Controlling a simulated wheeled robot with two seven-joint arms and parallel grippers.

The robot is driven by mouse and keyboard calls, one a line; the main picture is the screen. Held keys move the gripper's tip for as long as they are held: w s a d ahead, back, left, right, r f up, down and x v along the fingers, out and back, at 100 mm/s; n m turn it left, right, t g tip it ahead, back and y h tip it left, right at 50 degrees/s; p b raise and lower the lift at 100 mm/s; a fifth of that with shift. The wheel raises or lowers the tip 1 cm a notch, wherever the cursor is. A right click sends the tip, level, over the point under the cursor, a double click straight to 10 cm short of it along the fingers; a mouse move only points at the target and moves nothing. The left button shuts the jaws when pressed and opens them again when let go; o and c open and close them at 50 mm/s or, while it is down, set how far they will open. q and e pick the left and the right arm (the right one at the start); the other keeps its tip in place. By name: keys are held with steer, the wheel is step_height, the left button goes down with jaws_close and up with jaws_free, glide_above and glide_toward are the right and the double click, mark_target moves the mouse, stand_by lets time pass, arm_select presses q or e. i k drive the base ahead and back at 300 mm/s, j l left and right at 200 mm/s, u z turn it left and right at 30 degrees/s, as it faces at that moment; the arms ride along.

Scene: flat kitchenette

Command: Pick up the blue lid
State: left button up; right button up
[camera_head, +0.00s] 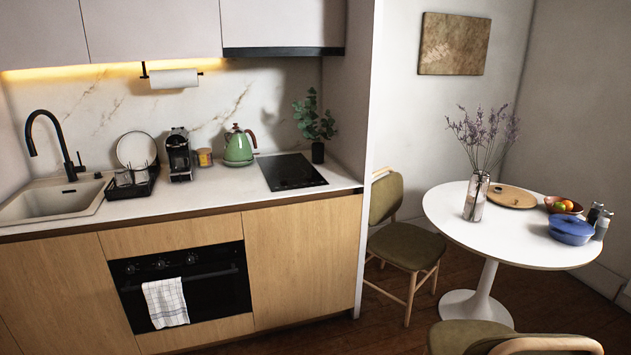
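The blue lid (572,223) sits on top of a blue pot (571,237) near the right side of the round white table (462,214). The lid and pot are almost the same blue, and the pot's far side is hidden. Neither of my grippers shows in the head view, so I cannot see whether they are open or shut.
On the table are a vase of dry flowers (475,198), a round wooden board (511,197), a fruit bowl (562,206) and two shakers (598,220). A chair (404,244) stands left of the table, another (480,338) in front. The kitchen counter (210,188) is at left.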

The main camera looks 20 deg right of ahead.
mark_target(571, 225)
steer(key=k+l, duration=0.1)
steer(key=l, duration=0.55)
steer(key=k+l+z, duration=0.1)
steer(key=l, duration=0.5)
steer(key=k+l, duration=0.1)
steer(key=l, duration=0.55)
steer(key=k+l+z, duration=0.1)
steer(key=l, duration=0.55)
steer(key=l+z, duration=0.1)
steer(key=l, duration=1.2)
steer(key=i+l+z, duration=0.1)
steer(key=l, duration=1.15)
steer(key=i+l, duration=0.1)
steer(key=l, duration=0.3)
steer(key=i+l, duration=0.1)
steer(key=l, duration=0.3)
steer(key=i+l, duration=0.15)
steer(key=l, duration=0.25)
steer(key=i+l, duration=0.1)
steer(key=l, duration=0.3)
steer(key=i+l+z, duration=0.1)
steer(key=l, duration=0.35)
